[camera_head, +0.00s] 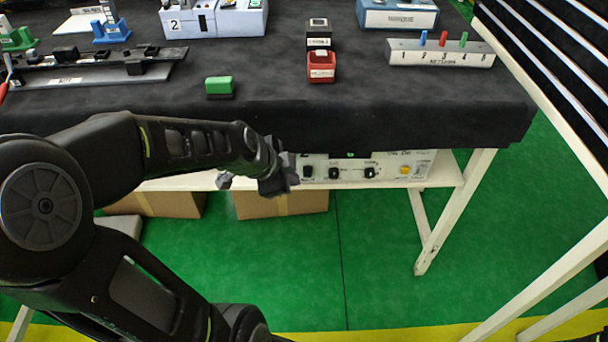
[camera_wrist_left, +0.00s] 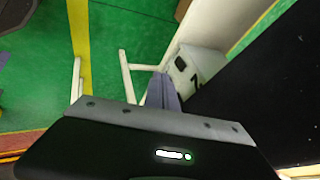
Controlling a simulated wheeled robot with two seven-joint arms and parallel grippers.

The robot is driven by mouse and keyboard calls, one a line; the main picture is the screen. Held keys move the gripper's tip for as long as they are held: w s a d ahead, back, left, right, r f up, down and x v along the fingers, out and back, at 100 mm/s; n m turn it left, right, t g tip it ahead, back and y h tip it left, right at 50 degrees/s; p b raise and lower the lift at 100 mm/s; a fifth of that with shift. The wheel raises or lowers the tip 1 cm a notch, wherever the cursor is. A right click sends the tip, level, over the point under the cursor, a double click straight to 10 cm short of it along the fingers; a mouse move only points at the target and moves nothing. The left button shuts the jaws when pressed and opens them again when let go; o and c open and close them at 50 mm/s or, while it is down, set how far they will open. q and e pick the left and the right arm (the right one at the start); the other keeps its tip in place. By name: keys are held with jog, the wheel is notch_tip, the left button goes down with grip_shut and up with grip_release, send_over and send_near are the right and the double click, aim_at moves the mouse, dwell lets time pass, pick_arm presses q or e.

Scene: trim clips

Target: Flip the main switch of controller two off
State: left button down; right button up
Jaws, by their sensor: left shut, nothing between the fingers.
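A light grey-blue box (camera_head: 235,22) marked "2" stands at the back left of the dark table, cut by the picture's top edge. Its small front switch details are too small to read. A white control unit (camera_head: 388,172) with black knobs and a yellow button sits on the shelf under the table. My left gripper (camera_head: 290,172) is shut and empty, in front of the shelf at this unit's left end, hiding part of it. I cannot tell whether it touches. In the left wrist view the shut fingers (camera_wrist_left: 163,92) are beside a pale box (camera_wrist_left: 200,68) with dark marks. My right gripper is out of view.
The dark-covered table (camera_head: 270,115) overhangs the shelf. On it are a green block (camera_head: 219,87), a red holder (camera_head: 321,68) and a numbered peg block (camera_head: 440,54). Cardboard boxes (camera_head: 281,204) stand below the shelf. A table leg (camera_head: 448,215) is to the right; green floor in front is clear.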

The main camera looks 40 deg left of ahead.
aim_at(310, 174)
pick_arm(q)
jog(key=shift+w+a+f+b, duration=0.1)
jog(key=shift+w+a+f, duration=0.3)
jog(key=shift+w+f, duration=0.9)
jog(key=shift+w+a+f+b, duration=0.15)
jog(key=shift+w+a+f, duration=0.2)
jog(key=shift+w+f, duration=0.9)
jog(key=shift+w+a+f+b, duration=0.1)
jog(key=shift+w+a+f, duration=0.3)
jog(key=shift+w+f, duration=0.85)
jog(key=shift+w+r, duration=0.1)
jog(key=shift+w+f+b, duration=0.1)
jog(key=shift+f+b, duration=0.2)
jog(key=shift+b, duration=0.35)
jog(key=shift+a+r, duration=0.1)
jog(key=shift+r, duration=0.15)
jog(key=shift+r+p, duration=0.6)
jog(key=shift+r, duration=0.15)
